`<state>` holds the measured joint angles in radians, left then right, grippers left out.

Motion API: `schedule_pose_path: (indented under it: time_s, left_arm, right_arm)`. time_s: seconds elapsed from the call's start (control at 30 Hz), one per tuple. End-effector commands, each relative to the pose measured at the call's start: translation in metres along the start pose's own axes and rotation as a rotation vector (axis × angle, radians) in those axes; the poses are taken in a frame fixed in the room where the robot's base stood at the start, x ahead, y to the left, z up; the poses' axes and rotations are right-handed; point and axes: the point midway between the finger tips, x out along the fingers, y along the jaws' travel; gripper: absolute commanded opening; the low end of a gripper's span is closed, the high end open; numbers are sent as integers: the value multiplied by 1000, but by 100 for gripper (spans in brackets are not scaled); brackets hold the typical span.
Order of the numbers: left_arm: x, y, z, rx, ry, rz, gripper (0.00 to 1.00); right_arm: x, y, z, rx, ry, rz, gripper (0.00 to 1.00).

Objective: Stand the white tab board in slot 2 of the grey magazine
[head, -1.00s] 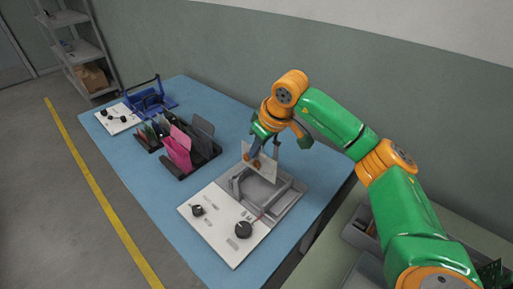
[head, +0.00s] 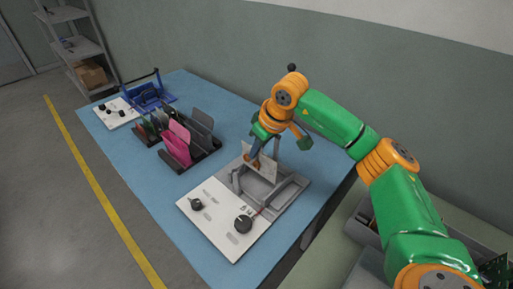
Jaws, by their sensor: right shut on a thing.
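My right gripper (head: 256,158) is shut on the white tab board (head: 266,167), a pale flat plate standing steeply tilted. The board is at the grey frame of a white-based fixture (head: 211,218); I cannot tell whether its lower edge touches the frame. A dark grey slotted rack (head: 205,157), probably the magazine, stands to the left. It holds pink boards (head: 178,145) and grey upright plates (head: 202,123). Its slot numbers cannot be read. My left gripper is out of view.
The blue table (head: 226,94) has free room behind the rack and at its front left. A blue fixture (head: 152,97) with a white base stands at the far left end. A grey bin (head: 365,223) is at the right. Shelves (head: 80,50) stand beyond.

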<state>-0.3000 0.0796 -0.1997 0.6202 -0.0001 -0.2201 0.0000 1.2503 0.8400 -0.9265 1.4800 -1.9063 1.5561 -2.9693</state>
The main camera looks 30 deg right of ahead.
Motion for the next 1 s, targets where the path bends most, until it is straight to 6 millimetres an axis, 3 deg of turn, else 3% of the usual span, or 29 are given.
schedule_pose_path:
  time_s: [1.0]
  left_arm:
    - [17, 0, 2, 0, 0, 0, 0]
  right_arm:
    - [21, 0, 8, 0, 1, 0, 0]
